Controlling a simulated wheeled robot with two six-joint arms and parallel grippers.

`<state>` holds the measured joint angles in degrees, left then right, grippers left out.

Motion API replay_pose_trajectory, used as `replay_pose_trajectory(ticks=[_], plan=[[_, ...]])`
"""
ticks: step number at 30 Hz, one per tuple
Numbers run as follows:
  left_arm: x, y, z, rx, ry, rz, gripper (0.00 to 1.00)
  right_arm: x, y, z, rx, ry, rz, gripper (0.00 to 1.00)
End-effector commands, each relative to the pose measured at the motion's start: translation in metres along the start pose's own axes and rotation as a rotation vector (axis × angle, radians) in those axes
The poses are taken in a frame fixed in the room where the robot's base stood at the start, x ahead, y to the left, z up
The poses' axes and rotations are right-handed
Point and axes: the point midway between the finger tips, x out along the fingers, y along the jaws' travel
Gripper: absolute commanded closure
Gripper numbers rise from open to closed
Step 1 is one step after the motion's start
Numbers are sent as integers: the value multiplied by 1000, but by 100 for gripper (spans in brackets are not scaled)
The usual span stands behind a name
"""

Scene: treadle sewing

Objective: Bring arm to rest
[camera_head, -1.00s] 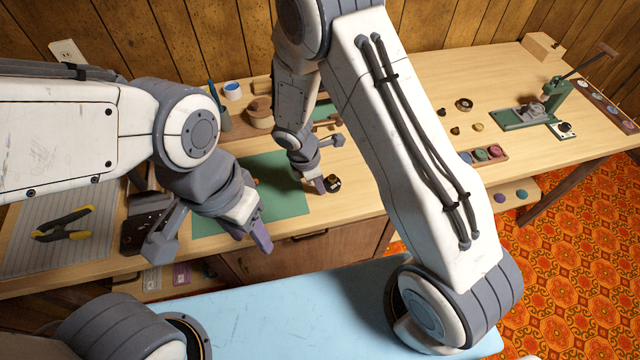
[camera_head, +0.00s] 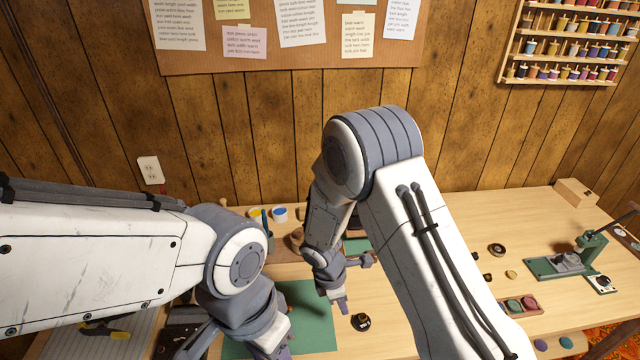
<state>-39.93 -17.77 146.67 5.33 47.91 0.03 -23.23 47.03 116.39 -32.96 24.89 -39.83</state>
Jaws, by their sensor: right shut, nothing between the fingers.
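My right arm reaches in from the right, bends at a high elbow and hangs down over the table. Its right gripper (camera_head: 343,305) points down with its purple fingers together and empty, near the right edge of a green mat (camera_head: 310,300). A small black item (camera_head: 361,322) lies on the wood just right of and below the fingertips, apart from them in the picture. My left arm comes in from the left. Its left gripper (camera_head: 282,351) is at the bottom edge over the mat, partly cut off, so its jaw opening does not show.
A green press-like tool (camera_head: 565,264) and a wooden block (camera_head: 575,192) stand at the right. A button tray (camera_head: 520,304) is nearer. Small pots (camera_head: 280,213) stand behind the mat. Behind are the panelled wall, pinned papers and a thread rack (camera_head: 565,45).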

Motion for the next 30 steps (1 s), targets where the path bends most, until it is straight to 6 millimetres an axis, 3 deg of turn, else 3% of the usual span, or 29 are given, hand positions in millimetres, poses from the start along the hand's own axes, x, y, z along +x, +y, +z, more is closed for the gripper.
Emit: replay_pose_trajectory(ticks=[4,8,12,18,24,30], plan=[[0,0,0,0,0,0,50,-16,-2,-1,40,4,10,100],[0,0,0,0,0,0,50,-62,-14,-2,175,25,29,100],[1,0,0,0,0,0,50,-124,-46,-2,391,73,33,100],[1,0,0,0,0,0,50,-192,-114,-1,683,172,-12,100],[1,0,0,0,0,0,50,-228,-178,2,896,265,-98,100],[1,0,0,0,0,0,50,-239,-209,2,988,306,-157,100]])
